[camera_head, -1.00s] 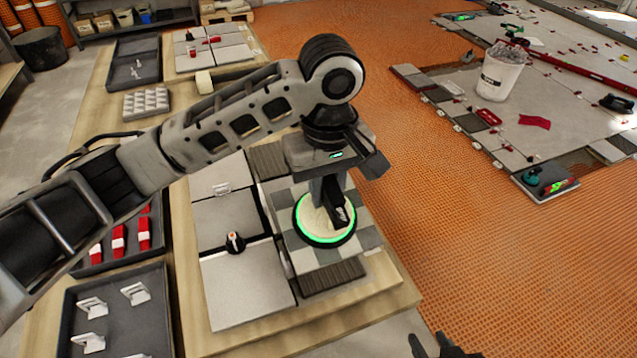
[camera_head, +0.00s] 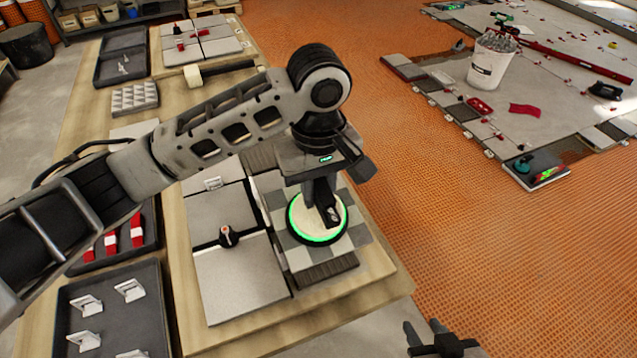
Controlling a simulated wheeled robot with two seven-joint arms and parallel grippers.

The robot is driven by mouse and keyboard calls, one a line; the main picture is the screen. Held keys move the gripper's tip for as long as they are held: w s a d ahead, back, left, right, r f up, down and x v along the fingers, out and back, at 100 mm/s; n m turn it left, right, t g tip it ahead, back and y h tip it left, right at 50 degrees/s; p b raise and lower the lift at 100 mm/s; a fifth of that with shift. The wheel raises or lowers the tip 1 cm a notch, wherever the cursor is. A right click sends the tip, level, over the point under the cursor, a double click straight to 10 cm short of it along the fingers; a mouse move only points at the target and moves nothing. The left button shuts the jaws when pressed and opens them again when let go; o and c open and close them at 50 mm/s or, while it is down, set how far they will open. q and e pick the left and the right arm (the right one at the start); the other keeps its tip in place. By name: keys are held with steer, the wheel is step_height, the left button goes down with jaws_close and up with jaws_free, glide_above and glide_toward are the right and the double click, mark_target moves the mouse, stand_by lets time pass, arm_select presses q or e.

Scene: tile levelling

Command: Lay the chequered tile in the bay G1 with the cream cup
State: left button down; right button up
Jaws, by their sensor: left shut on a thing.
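The chequered tile (camera_head: 357,231), in light and dark grey squares, is at the right of the panel on the near workbench. The cream cup (camera_head: 298,222), a cream disc with a glowing green rim, sits on top of it. My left gripper (camera_head: 325,208) is shut on the cup's handle from above. The tile is over a ribbed grey bed, which shows beyond it (camera_head: 262,156) and at its near edge (camera_head: 328,274). I cannot tell whether the tile touches the bed. No G1 label is readable. My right gripper (camera_head: 424,336) is at the bottom edge, its fingers apart and empty.
Plain grey tiles (camera_head: 240,278) lie left of the bed, with a dark round-based knob (camera_head: 226,235) at a joint. Trays with white clips (camera_head: 112,350) and red wedges (camera_head: 137,232) stand further left. Orange floor (camera_head: 450,240) is open to the right.

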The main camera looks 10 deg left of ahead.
mark_target(319, 222)
arm_select(q)
steer(key=shift+f, duration=2.05)
steer(key=shift+f, duration=0.75)
steer(key=shift+f, duration=1.1)
steer(key=shift+f, duration=0.4)
steer(key=c, duration=1.2)
jaws_free()
steer(key=shift+f, duration=0.1)
